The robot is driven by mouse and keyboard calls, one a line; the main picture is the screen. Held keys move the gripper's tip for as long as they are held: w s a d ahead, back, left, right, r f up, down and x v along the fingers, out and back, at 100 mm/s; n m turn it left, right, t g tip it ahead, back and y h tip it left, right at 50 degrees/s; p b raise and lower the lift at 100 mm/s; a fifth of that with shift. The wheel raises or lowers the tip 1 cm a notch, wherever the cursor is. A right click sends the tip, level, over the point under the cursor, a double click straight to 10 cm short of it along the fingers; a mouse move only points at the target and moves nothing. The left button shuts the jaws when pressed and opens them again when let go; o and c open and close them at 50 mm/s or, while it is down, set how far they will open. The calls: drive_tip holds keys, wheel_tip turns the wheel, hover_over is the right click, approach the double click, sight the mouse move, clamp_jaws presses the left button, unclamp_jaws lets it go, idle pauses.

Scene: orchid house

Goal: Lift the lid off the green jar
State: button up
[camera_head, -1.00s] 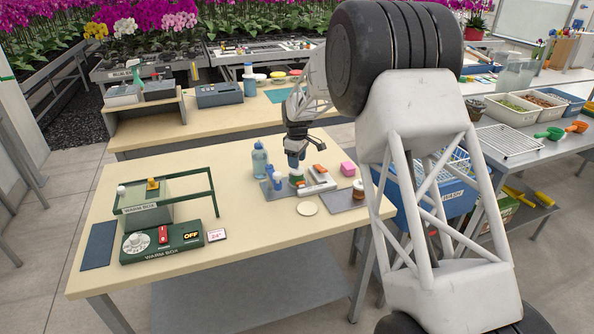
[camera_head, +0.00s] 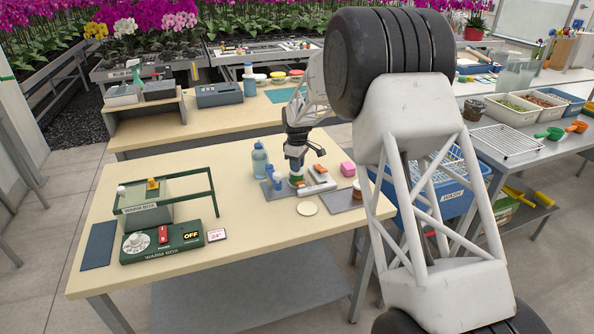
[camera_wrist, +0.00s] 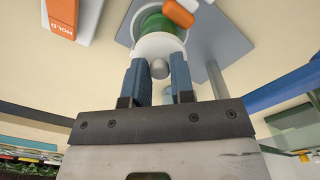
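The green jar (camera_head: 297,180) stands on a grey mat in the middle of the table, mostly under my gripper (camera_head: 296,167). In the wrist view the jar's green body (camera_wrist: 155,22) shows beyond its white lid (camera_wrist: 158,44), which has a small grey knob (camera_wrist: 159,69). My gripper's two blue-grey fingers (camera_wrist: 158,82) point at the lid, one on each side of the knob. They are apart, with a gap between each finger and the knob. Whether a finger touches the white lid cannot be told.
A blue bottle (camera_head: 259,160) stands left of the jar. A white block with orange parts (camera_head: 320,181) and a pink cube (camera_head: 347,169) are to its right. A cream disc (camera_head: 307,208) lies in front.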

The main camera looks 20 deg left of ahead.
clamp_jaws()
drive_tip(key=shift+r, duration=0.15)
drive_tip(key=shift+r, duration=1.3)
drive_tip(key=shift+s+d+r, duration=0.1)
drive_tip(key=shift+r, duration=0.25)
drive_tip(key=s+d+r, duration=0.1)
drive_tip(key=s+d, duration=0.8)
drive_tip(key=s, duration=0.3)
drive_tip(key=shift+s+r, duration=0.2)
drive_tip(key=shift+s, duration=0.15)
drive_tip(key=shift+d, duration=0.1)
